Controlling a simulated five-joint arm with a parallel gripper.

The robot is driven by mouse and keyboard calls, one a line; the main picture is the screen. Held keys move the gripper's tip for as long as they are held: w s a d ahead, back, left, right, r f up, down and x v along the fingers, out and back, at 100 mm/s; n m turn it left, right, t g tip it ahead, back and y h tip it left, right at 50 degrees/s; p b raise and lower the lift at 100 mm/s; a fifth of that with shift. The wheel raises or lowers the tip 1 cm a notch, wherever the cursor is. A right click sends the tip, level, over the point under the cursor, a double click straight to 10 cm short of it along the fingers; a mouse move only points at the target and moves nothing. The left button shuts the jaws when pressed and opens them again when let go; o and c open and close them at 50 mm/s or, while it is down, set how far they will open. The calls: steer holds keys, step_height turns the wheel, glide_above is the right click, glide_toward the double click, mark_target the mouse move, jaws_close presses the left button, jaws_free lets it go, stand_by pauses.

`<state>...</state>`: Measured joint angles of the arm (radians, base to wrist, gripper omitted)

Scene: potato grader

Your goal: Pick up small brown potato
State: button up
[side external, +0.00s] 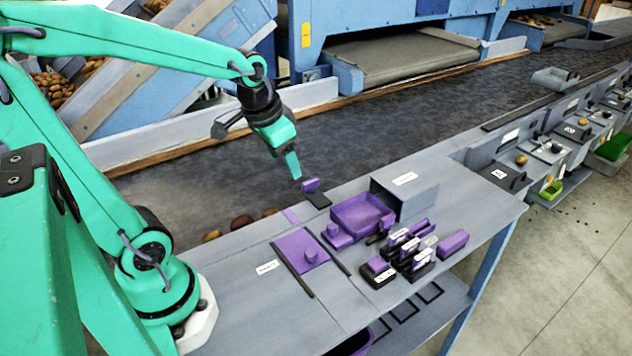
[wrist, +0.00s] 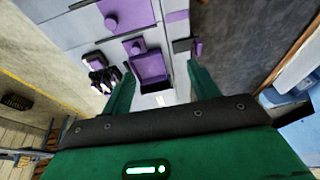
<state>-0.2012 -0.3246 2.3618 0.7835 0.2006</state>
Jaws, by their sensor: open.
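Near the table edge of the dark belt in the side view lie a yellowish-brown potato (side external: 211,237), a dark reddish potato (side external: 241,222) and a brownish one (side external: 270,212), all partly hidden by the edge. I cannot tell which is the small brown potato of the task. My gripper (side external: 293,168) is above the belt near the table edge, to the right of and higher than these potatoes. In the wrist view my gripper (wrist: 160,70) is open, with its green fingers apart and nothing between them. No potato shows clearly in the wrist view.
A purple tray (side external: 362,213) stands on the grey table (side external: 235,281), beside a grey box (side external: 405,198). A flat purple plate (side external: 301,250) and several purple and black small parts are nearby. The belt (side external: 400,120) is mostly clear. Another potato (side external: 521,160) sits at a farther station.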

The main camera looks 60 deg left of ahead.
steer(key=w+a+f+g, duration=0.2)
steer(key=w+a+f, duration=0.2)
steer(key=a+f, duration=0.4)
steer(key=g, duration=0.2)
glide_above(271, 211)
steer(key=shift+h, duration=0.3)
steer(key=f, duration=1.1)
steer(key=shift+s+d+f, duration=0.1)
steer(key=shift+d+f, duration=0.15)
steer(key=shift+d, duration=0.05)
steer(key=shift+a+f, duration=0.1)
steer(key=shift+f, duration=1.35)
steer(key=shift+a+f, duration=0.15)
steer(key=shift+f, duration=2.45)
steer(key=shift+c, duration=0.3)
steer(key=c, duration=1)
